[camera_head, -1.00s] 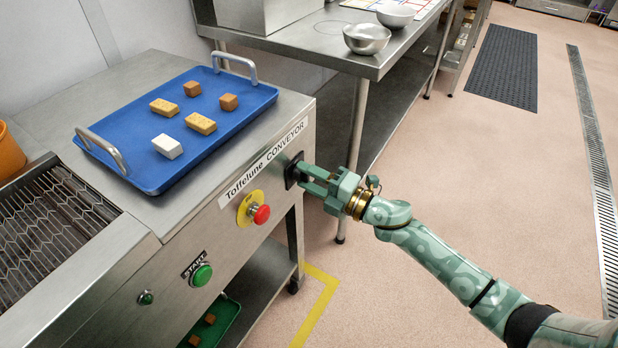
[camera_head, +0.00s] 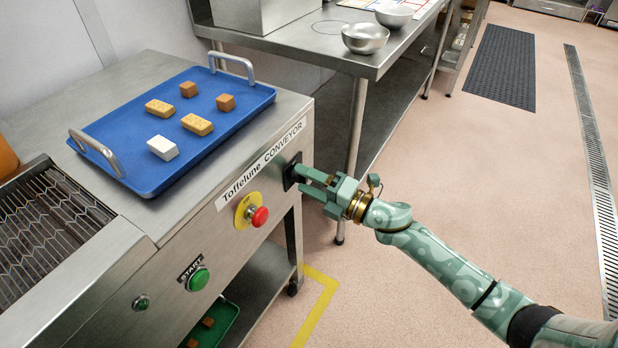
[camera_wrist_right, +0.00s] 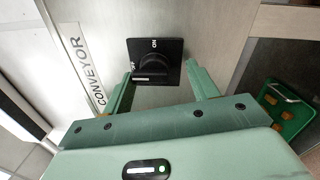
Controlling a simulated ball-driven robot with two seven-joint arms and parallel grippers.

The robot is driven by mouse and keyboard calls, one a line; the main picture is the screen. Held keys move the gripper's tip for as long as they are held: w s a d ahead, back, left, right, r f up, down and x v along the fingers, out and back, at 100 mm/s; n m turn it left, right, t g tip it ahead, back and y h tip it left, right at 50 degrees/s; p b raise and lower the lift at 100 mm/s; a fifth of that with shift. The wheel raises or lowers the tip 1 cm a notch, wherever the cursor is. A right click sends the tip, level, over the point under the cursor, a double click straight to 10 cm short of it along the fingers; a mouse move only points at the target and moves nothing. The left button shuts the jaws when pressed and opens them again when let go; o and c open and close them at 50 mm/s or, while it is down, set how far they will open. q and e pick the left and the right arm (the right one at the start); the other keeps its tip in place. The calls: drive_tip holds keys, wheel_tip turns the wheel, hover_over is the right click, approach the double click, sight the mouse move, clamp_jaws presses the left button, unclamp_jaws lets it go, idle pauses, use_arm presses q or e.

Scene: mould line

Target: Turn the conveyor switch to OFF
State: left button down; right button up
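The conveyor switch (camera_head: 291,171) is a black square plate on the right end of the machine's front panel. In the right wrist view its round black knob (camera_wrist_right: 157,65) shows, with white lettering at the top and left of the plate and a white bar low on it. The left lettering seems to read OFF; where the knob points I cannot tell. My right gripper (camera_head: 301,179) is at the switch, its green fingers apart. In the wrist view the fingers stand on either side of the knob, with visible gaps. My left gripper is out of view.
A red emergency button (camera_head: 259,216) on a yellow disc and a green START button (camera_head: 198,279) sit on the same panel. A blue tray (camera_head: 150,186) with several sweets lies on top. A steel table (camera_head: 300,45) with bowls stands behind.

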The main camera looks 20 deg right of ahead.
drive_tip(key=shift+r, duration=0.2)
idle(0.3)
drive_tip(key=shift+d, duration=0.1)
use_arm(q)
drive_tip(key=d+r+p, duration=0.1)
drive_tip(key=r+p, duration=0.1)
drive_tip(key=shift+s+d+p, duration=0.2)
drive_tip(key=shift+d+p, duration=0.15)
drive_tip(key=shift+p, duration=0.05)
use_arm(e)
drive_tip(key=v, duration=1.6)
drive_tip(key=shift+f, duration=0.2)
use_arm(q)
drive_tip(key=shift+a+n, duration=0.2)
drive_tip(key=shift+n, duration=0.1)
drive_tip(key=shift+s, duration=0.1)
